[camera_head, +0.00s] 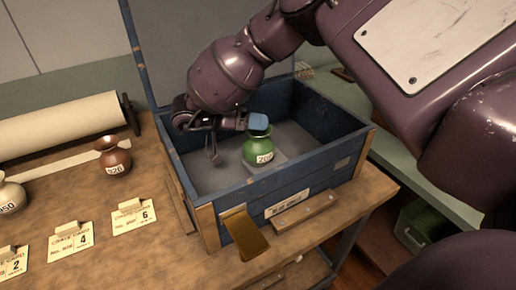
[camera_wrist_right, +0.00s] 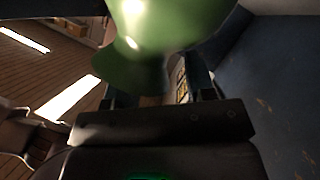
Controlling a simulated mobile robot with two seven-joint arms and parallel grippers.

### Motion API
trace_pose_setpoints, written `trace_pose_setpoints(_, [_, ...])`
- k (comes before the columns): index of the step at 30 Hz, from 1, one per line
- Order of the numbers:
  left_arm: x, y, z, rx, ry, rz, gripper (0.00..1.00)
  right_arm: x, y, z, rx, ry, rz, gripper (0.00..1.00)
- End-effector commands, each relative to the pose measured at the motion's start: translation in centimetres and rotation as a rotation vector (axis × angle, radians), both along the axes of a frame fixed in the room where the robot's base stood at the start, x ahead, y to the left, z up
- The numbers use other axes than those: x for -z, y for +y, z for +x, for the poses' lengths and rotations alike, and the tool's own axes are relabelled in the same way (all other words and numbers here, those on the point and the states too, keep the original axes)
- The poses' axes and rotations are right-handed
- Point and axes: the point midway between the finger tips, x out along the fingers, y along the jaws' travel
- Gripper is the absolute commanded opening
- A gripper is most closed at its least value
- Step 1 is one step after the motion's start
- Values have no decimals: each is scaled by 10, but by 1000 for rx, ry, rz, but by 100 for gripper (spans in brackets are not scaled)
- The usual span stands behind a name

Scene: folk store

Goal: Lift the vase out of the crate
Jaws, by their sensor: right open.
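A green vase (camera_head: 262,152) with a white number label stands upright on a light pad inside the blue wooden crate (camera_head: 285,188). My right gripper (camera_head: 240,130) reaches down into the crate from above, at the vase's neck. In the right wrist view the vase (camera_wrist_right: 165,35) fills the top middle, and its narrower part comes down between the two open fingers of the right gripper (camera_wrist_right: 158,90). I cannot tell whether a finger touches it. The gripper partly hides the vase's rim in the head view. My left gripper is not in view.
The crate's raised lid (camera_head: 185,45) stands behind it, and a brass hasp (camera_head: 245,233) hangs at the front. A brown vase (camera_head: 114,155), a cream vase (camera_head: 10,195), numbered cards (camera_head: 133,215) and a paper roll (camera_head: 62,122) are on the wooden table to the left.

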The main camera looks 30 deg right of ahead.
Motion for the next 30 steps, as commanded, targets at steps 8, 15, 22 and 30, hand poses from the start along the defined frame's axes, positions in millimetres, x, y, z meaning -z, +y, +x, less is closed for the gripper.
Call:
trace_pose_setpoints(8, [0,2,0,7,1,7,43,0,0,0,-1,0,0,42])
trace_pose_setpoints(15, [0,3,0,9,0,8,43,0,0,0,0,0,0,6])
trace_pose_setpoints(22, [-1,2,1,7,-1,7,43,1,0,-1,-1,2,1,0])
trace_pose_setpoints(30, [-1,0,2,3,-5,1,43,2,0,-1,0,4,1,0])
